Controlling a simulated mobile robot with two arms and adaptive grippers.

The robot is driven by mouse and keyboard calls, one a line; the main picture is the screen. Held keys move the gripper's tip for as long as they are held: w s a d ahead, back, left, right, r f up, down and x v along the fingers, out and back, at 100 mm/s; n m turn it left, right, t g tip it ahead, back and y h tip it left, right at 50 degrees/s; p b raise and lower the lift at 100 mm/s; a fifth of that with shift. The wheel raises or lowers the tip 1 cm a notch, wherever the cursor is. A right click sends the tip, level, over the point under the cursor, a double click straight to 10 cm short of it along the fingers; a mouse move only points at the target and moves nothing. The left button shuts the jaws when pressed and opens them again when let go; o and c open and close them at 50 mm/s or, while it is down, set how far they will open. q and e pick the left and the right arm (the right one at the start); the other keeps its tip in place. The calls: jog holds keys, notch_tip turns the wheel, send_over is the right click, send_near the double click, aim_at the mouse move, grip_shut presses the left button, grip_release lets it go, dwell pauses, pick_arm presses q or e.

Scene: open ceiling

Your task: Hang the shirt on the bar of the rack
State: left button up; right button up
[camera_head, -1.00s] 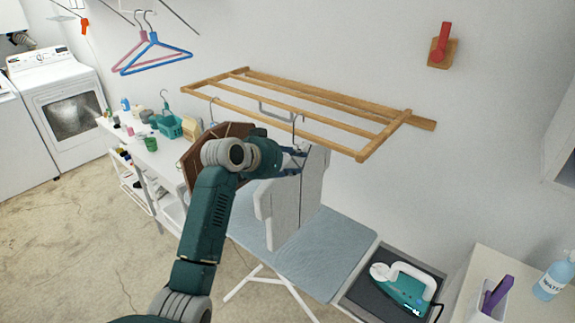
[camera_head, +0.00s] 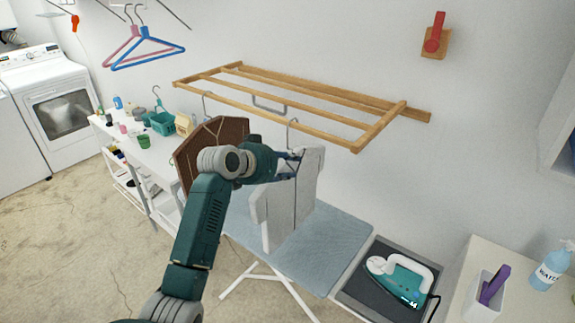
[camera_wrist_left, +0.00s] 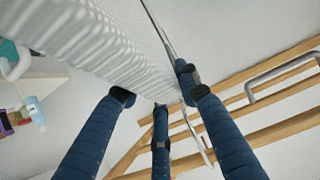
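The light grey-white shirt (camera_head: 283,212) hangs upright on a hanger below the wooden rack (camera_head: 330,121). The hanger's hook (camera_head: 291,124) overlaps the rack's front bar; I cannot tell whether it rests on the bar. My left gripper (camera_head: 291,165) is at the shirt's top, just below the bar. In the left wrist view, the fingers (camera_wrist_left: 156,92) stand around the top of the shirt (camera_wrist_left: 85,42) and its thin metal hanger (camera_wrist_left: 180,85), with the rack's bars (camera_wrist_left: 270,130) close on the right. The grip looks shut on the shirt. My right gripper is not in view.
A brown item (camera_head: 225,130) hangs at the rack's left end, partly behind my arm. A blue-grey ironing board (camera_head: 325,245) stands below the shirt. An iron (camera_head: 398,279) lies to its right. Pink and blue hangers (camera_head: 148,48) hang at the upper left.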

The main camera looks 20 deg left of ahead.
pick_arm(q)
jog(key=o, duration=0.4)
jog(key=shift+s, duration=0.1)
jog(key=v, duration=1.2)
jog(key=shift+f, duration=0.1)
